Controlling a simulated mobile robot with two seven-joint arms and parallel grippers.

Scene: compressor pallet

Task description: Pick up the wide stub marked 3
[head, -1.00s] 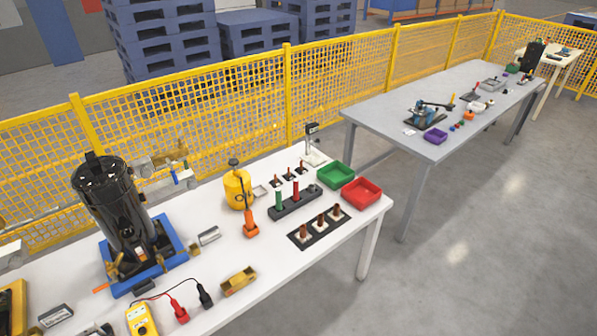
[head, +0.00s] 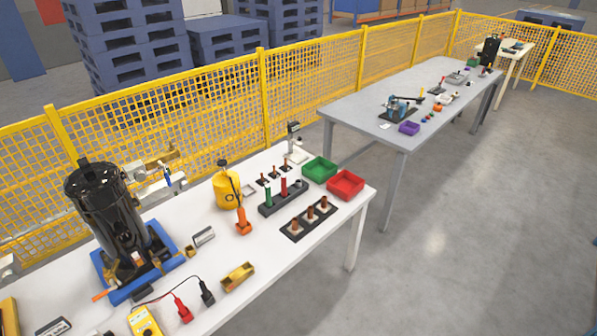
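Several copper-brown stubs stand on the white table in the head view. Three wider ones stand in a row on a dark strip with pale squares: a near-left stub (head: 295,226), a middle stub (head: 310,212) and a far-right stub (head: 324,202). Three thinner stubs (head: 274,172) stand in a row behind the dark block. Any number marks are too small to read, so I cannot tell which stub is marked 3. Neither of my grippers shows in the view.
A dark block (head: 270,209) holds a green and a red cylinder. A green bin (head: 319,168) and red bin (head: 345,184) stand at the table's right end. A black compressor (head: 105,210) stands left. A grey table (head: 350,110) and yellow fence (head: 300,90) lie beyond.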

